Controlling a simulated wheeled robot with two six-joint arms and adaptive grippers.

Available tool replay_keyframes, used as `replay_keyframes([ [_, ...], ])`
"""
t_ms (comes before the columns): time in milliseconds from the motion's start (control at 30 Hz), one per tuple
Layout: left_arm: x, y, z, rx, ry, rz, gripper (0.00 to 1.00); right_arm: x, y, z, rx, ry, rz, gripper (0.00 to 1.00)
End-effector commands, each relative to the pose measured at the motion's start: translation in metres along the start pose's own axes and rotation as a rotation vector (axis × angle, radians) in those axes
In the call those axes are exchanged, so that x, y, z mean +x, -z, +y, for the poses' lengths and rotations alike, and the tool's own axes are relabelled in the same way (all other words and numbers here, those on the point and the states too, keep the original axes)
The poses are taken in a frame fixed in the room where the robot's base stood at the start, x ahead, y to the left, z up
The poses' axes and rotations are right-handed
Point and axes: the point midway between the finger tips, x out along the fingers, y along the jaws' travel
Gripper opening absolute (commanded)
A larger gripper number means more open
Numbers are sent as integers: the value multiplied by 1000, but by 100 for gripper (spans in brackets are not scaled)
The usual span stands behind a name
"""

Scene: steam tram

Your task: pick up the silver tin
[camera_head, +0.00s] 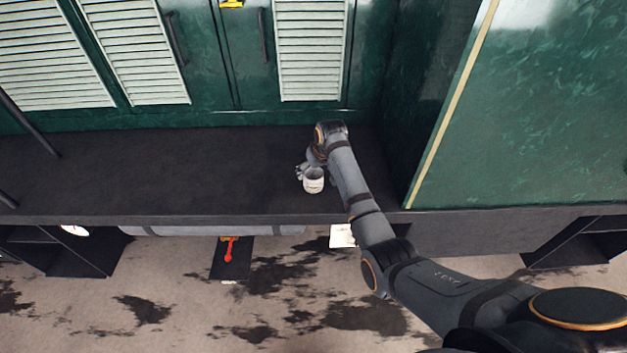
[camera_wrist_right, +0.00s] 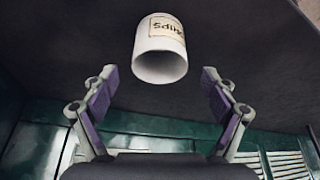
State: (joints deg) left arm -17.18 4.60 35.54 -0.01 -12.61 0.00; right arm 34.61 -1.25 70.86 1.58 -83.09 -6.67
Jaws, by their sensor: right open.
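The silver tin (camera_head: 313,185), pale with a light label, stands on the dark platform near its front edge. In the right wrist view the tin (camera_wrist_right: 160,38) appears upside down, with a lettered label and its open end toward the camera. My right gripper (camera_head: 306,171) is right behind the tin in the head view and partly hidden by it. In the wrist view its two purple-padded fingers are spread wide, one on each side of the tin, with gaps to it. Nothing is between the pads. My left gripper is not in view.
The dark platform (camera_head: 150,175) is clear to the left of the tin. Green louvred doors (camera_head: 235,60) rise behind it, and a large green panel (camera_head: 530,110) stands to the right. Below the edge lie a red tool (camera_head: 229,250) and a paper (camera_head: 342,236).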

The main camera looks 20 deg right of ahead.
Motion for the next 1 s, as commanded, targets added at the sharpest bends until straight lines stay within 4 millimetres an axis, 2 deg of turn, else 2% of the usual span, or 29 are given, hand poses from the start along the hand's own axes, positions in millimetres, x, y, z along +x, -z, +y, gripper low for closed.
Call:
replay_keyframes([
  [100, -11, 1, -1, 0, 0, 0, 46, 15, 2, 0, 0, 1, -4, 86],
  [200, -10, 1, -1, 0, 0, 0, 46, 30, 1, 0, 0, 0, -3, 86],
  [500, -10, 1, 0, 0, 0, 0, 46, 37, 1, 0, 0, 0, 0, 86],
  [933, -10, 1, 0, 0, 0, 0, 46, 37, 1, 0, 0, 0, -1, 29],
  [1000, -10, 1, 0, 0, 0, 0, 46, 37, 1, 0, 0, 0, 0, 26],
])
